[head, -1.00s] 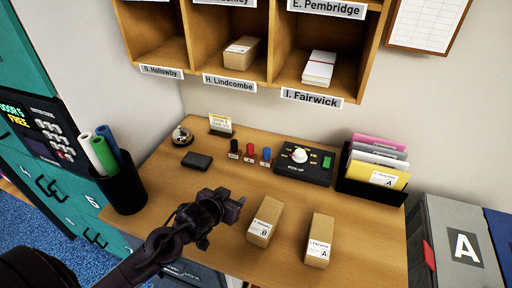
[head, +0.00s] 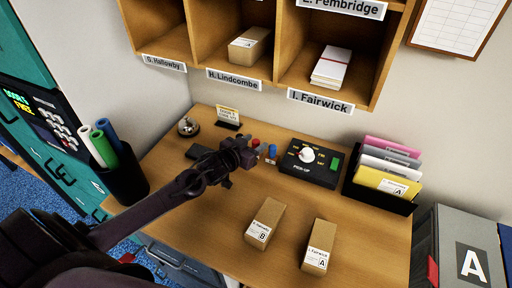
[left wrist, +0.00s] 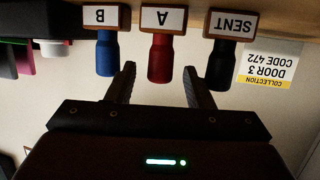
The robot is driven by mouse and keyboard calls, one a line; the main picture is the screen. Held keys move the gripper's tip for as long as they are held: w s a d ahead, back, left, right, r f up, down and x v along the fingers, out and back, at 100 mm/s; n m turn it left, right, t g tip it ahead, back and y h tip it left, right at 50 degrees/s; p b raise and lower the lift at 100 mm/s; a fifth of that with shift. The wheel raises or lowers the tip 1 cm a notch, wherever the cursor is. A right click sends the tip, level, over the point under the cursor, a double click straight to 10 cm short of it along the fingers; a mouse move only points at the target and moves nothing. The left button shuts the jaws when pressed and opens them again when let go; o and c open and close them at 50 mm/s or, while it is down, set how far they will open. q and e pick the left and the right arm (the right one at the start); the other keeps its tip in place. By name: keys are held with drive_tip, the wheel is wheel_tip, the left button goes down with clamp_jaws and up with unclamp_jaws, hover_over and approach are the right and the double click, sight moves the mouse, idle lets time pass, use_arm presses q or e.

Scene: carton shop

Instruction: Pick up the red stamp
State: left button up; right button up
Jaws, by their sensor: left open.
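The red stamp (left wrist: 160,58) hangs upside down in the left wrist view, its block labelled A, between the blue stamp (left wrist: 107,52) labelled B and the black stamp (left wrist: 219,62) labelled SENT. My left gripper (left wrist: 160,85) is open. Its two fingers point at the red stamp, one to either side, with the handle's end near the gap between them. In the head view my left gripper (head: 243,150) is over the stamp row and hides most of it. Parts of the red stamp (head: 256,144) and blue stamp (head: 272,151) show beside it. My right gripper is not in view.
A dark pad (head: 199,151), bell (head: 188,126) and door-code card (head: 228,115) are left of the stamps. A pick-up control box (head: 311,164) and file holder (head: 383,185) are right. Two cartons (head: 265,222) (head: 319,246) lie in front; pigeonholes (head: 283,45) are above.

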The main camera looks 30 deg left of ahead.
sight(256, 140)
use_arm(q)
drive_tip(key=shift+x, duration=0.75)
drive_tip(key=shift+f, duration=0.1)
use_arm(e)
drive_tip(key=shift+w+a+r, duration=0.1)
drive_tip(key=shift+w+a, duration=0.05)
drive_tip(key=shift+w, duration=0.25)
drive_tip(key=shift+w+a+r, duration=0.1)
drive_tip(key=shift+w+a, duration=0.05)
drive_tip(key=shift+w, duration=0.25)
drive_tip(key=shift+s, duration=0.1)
use_arm(q)
drive_tip(key=c, duration=0.5)
clamp_jaws()
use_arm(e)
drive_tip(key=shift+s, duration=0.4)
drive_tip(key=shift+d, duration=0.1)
use_arm(q)
drive_tip(key=shift+r, duration=0.55)
wheel_tip(256, 140, up, 9)
drive_tip(key=shift+b, duration=0.8)
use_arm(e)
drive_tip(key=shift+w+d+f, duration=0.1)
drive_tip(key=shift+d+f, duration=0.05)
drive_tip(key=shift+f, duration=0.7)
